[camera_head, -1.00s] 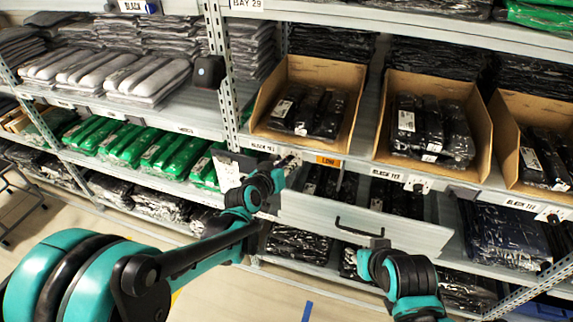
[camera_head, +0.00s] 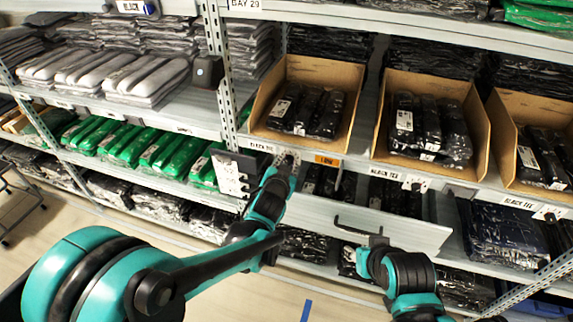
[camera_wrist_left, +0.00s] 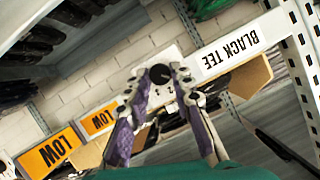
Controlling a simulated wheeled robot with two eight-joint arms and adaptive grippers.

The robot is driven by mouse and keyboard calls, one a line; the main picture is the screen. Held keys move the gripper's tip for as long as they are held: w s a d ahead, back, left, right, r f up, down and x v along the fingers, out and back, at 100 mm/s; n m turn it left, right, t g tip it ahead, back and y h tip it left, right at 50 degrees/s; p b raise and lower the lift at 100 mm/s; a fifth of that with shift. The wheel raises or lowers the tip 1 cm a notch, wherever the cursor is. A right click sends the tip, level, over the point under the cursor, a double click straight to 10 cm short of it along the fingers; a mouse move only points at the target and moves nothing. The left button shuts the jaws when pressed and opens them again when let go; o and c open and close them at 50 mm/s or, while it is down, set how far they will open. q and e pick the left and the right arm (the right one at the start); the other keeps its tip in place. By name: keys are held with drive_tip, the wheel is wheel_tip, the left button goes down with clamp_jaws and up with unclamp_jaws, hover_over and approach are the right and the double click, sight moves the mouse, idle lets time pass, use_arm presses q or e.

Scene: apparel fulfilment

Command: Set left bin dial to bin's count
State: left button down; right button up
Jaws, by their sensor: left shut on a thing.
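The left bin (camera_head: 262,108) is an open cardboard box on the shelf with a few black wrapped packages (camera_head: 306,110) inside; their overlap makes the count unclear. Its dial (camera_wrist_left: 160,74) is a small black knob on a white plate beside the BLACK TEE label (camera_wrist_left: 238,52). My left gripper (camera_head: 288,160) is at the shelf edge below this bin; in the wrist view its fingers (camera_wrist_left: 162,86) are closed around the knob. The dial's setting is not readable. My right gripper (camera_head: 377,242) is by the drawer handle (camera_head: 350,228); its fingers are mostly hidden.
Below the bins, a drawer with a grey front (camera_head: 415,230) stands pulled out. An orange LOW tag (camera_head: 327,160) sits right of the left gripper. A middle bin (camera_head: 480,130) has its own dial (camera_head: 415,183).

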use_arm(q)
drive_tip(key=shift+m, duration=0.4)
drive_tip(key=c, duration=1.3)
unclamp_jaws()
drive_tip(key=shift+s, duration=0.1)
drive_tip(key=v, duration=1.2)
drive_tip(key=shift+d, duration=0.2)
drive_tip(key=shift+a+f, duration=0.1)
